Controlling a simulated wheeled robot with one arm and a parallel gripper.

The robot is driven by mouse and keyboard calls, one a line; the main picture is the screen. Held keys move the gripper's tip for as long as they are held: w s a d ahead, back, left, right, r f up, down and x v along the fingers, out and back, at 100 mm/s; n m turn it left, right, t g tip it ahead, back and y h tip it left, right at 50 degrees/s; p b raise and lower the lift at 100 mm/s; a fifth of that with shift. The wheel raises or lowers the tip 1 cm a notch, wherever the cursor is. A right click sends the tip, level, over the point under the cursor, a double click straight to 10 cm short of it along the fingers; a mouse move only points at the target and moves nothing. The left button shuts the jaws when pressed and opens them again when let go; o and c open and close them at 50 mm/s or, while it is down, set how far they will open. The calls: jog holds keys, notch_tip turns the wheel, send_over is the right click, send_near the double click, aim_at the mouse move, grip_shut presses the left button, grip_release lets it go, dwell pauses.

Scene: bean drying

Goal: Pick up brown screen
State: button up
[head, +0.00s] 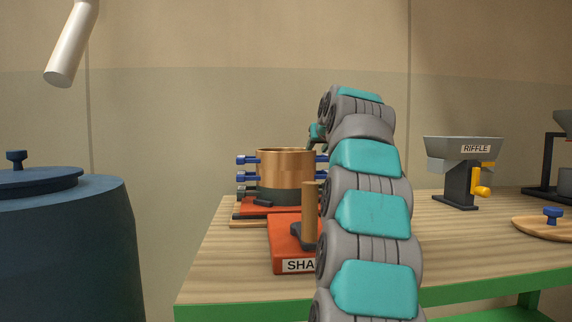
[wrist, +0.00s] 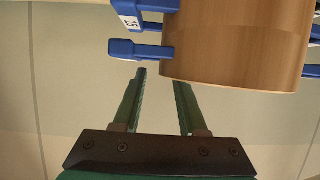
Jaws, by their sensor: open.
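The brown screen (head: 286,164) is a round brown drum with blue handles at its sides, in a stack on the bench in the head view. In the wrist view its brown wall (wrist: 235,45) fills the upper right, with two blue handles (wrist: 140,50) on its left. One handle carries a label that reads upside down. My gripper (wrist: 161,80) is open and empty, its dark green fingers pointing toward the lower blue handle and the drum's edge. Whether a fingertip touches is unclear. In the head view my arm hides most of the gripper and the screen's right side.
A red shaker base (head: 284,240) with an upright wooden handle (head: 310,212) is in front of the stack. A grey riffle hopper (head: 462,150) and a round wooden lid (head: 550,228) stand to the right on the bench (head: 235,260). A blue drum (head: 65,250) is at left.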

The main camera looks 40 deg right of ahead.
jog(key=shift+x, duration=1.85)
jog(key=shift+a+f, duration=0.15)
grip_shut()
jog(key=shift+f, duration=0.1)
